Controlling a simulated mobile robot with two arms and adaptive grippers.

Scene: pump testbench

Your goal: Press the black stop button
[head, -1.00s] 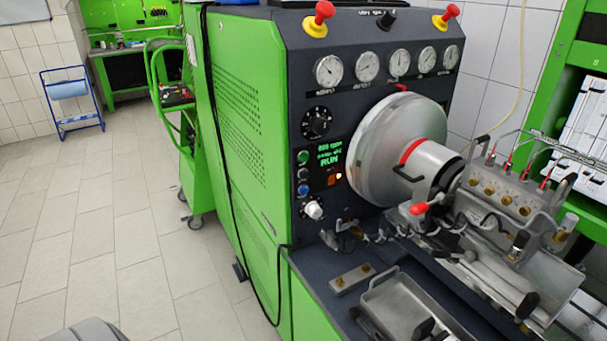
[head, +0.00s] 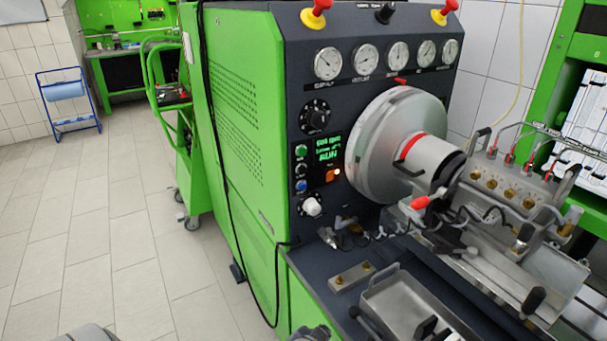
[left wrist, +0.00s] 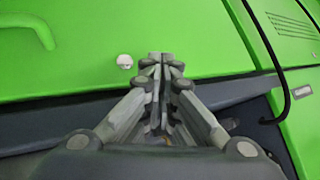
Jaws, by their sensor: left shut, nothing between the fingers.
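The black stop button (head: 301,170) is on the dark control panel of the green testbench in the head view, between the green button (head: 301,152) above and the blue button (head: 301,186) below. Nothing touches it. My left gripper (left wrist: 160,60) is shut and empty in the left wrist view, in front of a green surface with a dark lower band. The stop button does not show in that view. A grey part at the bottom edge of the head view looks like mine, but which part is unclear. My right gripper is not in view.
The display (head: 328,149) reads RUN, beside a lit orange switch (head: 333,175). A white knob (head: 312,207) sits below the buttons. The large metal drum (head: 385,150) and a metal tray (head: 405,300) are to the right. A black cable (head: 222,170) hangs down the green side.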

